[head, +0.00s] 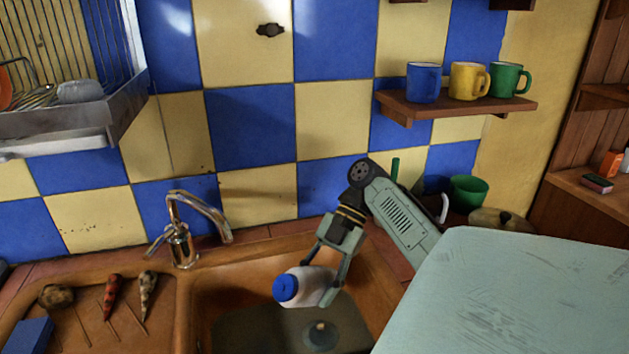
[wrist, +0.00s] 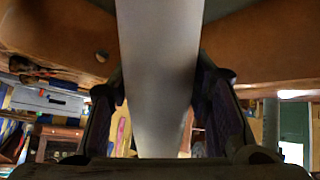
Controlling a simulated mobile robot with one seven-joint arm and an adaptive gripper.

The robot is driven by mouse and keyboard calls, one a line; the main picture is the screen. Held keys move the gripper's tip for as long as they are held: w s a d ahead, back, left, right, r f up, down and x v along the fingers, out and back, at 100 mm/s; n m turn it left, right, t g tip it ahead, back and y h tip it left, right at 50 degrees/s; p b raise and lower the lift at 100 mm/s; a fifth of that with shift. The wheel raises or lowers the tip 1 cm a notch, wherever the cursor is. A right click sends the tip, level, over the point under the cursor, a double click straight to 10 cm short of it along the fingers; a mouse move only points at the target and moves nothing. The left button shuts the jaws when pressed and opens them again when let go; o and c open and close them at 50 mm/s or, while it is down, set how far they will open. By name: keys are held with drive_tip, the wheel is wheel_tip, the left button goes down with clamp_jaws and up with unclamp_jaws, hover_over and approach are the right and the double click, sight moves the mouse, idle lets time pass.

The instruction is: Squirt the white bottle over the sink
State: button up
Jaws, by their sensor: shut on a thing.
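The white bottle (head: 313,285) with a blue cap (head: 286,290) is in my gripper (head: 328,286), above the sink basin (head: 260,331) in the head view. It lies tilted nearly on its side, with the cap toward the left. My gripper is shut on its body. In the wrist view the bottle (wrist: 159,75) is a pale column between my two dark fingers (wrist: 163,110). The cap cannot be made out there. No liquid can be seen coming from the bottle.
A metal faucet (head: 183,232) stands left of the basin. Several small items, including a red-patterned one (head: 111,298), lie on the drainboard (head: 75,335). A wall shelf (head: 455,106) holds mugs at upper right. A dish rack (head: 125,105) hangs at upper left.

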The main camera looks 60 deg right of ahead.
drive_tip(key=shift+w+d+f+h, duration=0.15)
drive_tip(key=shift+d+f+h, duration=0.05)
drive_tip(key=shift+h, duration=0.1)
drive_tip(key=d+h+b, duration=0.1)
drive_tip(key=d+h, duration=0.1)
drive_tip(key=d, duration=0.1)
drive_tip(key=d+h, duration=0.2)
drive_tip(key=d+h+b, duration=0.1)
drive_tip(key=d+h, duration=0.1)
drive_tip(key=d, duration=0.1)
drive_tip(key=shift+w+d+r+n+h+b, duration=0.2)
drive_tip(key=shift+w+d+n+h+b, duration=0.1)
drive_tip(key=shift+w+h, duration=0.1)
wheel_tip(320, 180, up, 3)
drive_tip(key=h+b, duration=0.4)
drive_tip(key=b, duration=0.4)
drive_tip(key=shift+a+t+b, duration=0.15)
drive_tip(key=shift+t+b, duration=0.25)
drive_tip(key=a+r+h+b, duration=0.1)
drive_tip(key=h+b, duration=0.1)
drive_tip(key=a+r+h+b, duration=0.1)
drive_tip(key=r+h+b, duration=0.1)
drive_tip(key=shift+a+n+t, duration=0.3)
drive_tip(key=shift+s+a+r+h+b, duration=0.1)
drive_tip(key=shift+a+r+h+b, duration=0.25)
drive_tip(key=shift+r+h+b, duration=0.35)
drive_tip(key=shift+r, duration=0.15)
drive_tip(key=shift+r, duration=0.1)
